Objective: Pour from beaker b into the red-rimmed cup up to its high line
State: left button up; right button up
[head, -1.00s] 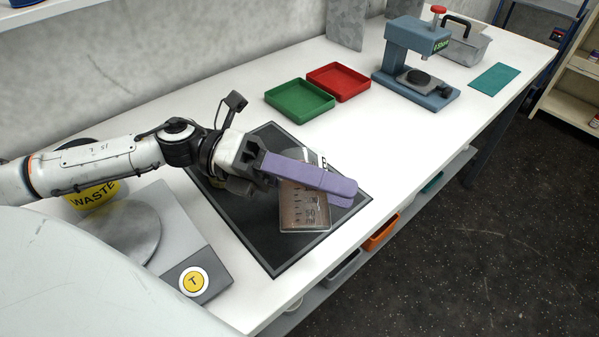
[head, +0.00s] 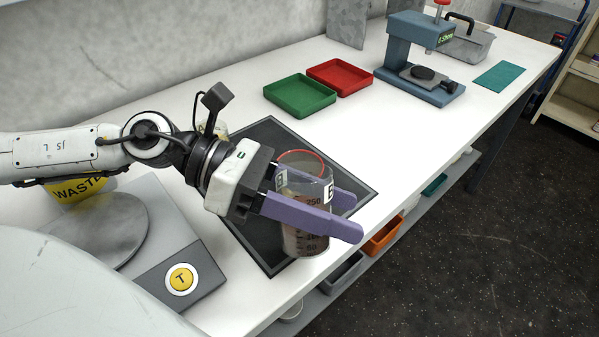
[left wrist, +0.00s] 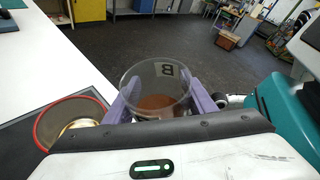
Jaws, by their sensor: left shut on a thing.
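Beaker b (head: 303,243) is a clear glass with a "B" label, a printed scale and brown liquid. My left gripper (head: 352,216), with purple fingers, is shut around it and holds it about upright. In the left wrist view the beaker (left wrist: 158,90) stands between the fingers with brown liquid low in it. The red-rimmed cup (head: 300,151) is mostly hidden behind the beaker in the head view. In the left wrist view the cup (left wrist: 72,100) stands apart to the left of the beaker; its fill level cannot be read. My right gripper is not in view.
A dark mat (head: 268,262) lies under the cup. A partly hidden container (head: 221,130) is behind my left wrist. The yellow waste container (head: 75,190) and a scale (head: 180,280) are at left. Green (head: 300,95) and red (head: 340,76) trays stand farther back.

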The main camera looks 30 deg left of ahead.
pick_arm(q)
jog(key=shift+m+t+y, duration=0.4)
jog(key=shift+m, duration=0.5)
jog(key=f+b, duration=0.2)
jog(key=f, duration=0.1)
jog(key=s+f+b, duration=0.1)
jog(key=shift+s+d+f, duration=0.1)
jog(key=shift+d+f, duration=0.25)
jog(key=shift+d, duration=0.05)
jog(key=shift+r+p, duration=0.35)
jog(key=shift+p, duration=0.4)
jog(key=m+p, duration=0.1)
jog(key=p, duration=0.2)
jog(key=shift+s+d+f+t+y, duration=0.25)
jog(key=shift+s+f+t+y, duration=0.05)
jog(key=shift+t, duration=0.1)
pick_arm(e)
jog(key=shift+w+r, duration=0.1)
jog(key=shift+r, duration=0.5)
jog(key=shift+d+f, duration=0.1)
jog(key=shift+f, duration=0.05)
